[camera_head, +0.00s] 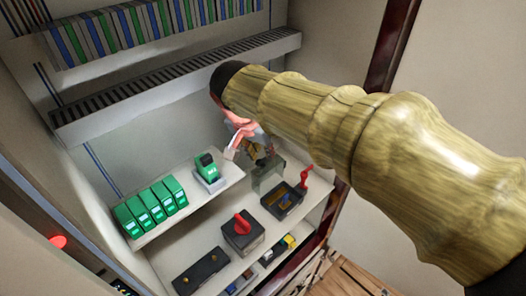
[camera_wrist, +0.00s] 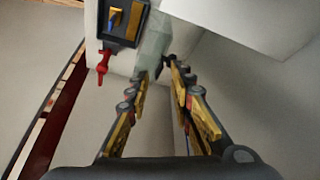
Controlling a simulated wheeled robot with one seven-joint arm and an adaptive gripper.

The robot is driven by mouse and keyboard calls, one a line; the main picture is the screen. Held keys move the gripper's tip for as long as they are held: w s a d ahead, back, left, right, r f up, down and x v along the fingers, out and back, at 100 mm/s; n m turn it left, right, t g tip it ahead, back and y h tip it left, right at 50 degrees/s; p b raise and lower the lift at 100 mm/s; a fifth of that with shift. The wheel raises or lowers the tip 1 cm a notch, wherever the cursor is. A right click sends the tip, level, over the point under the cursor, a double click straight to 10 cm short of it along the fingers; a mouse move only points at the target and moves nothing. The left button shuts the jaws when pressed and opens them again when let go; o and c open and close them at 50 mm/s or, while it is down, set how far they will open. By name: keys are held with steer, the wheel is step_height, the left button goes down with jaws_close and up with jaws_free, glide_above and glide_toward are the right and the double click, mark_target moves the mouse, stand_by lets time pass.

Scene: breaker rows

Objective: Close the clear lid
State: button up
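The clear lid (camera_head: 268,176) is a see-through, greenish panel standing raised at the left side of a dark open box (camera_head: 284,201) in the head view. In the wrist view the clear lid (camera_wrist: 154,46) stands just beyond my fingertips, beside the dark box (camera_wrist: 122,22). My gripper (camera_head: 258,157) is above and behind the lid in the head view, partly hidden by it. In the wrist view my gripper (camera_wrist: 164,66) shows a narrow gap between its two fingers, with nothing clearly held. I cannot tell whether a fingertip touches the lid.
A red lever (camera_head: 304,178) stands at the box's right side. A dark block with a red knob (camera_head: 242,234) is in front. Several green breakers (camera_head: 150,205) line the left shelf, and one green module (camera_head: 207,167) sits on a white base. A cabinet wall rises behind.

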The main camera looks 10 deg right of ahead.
steer(key=shift+x, duration=1.1)
steer(key=shift+c, duration=1)
steer(key=c, duration=0.4)
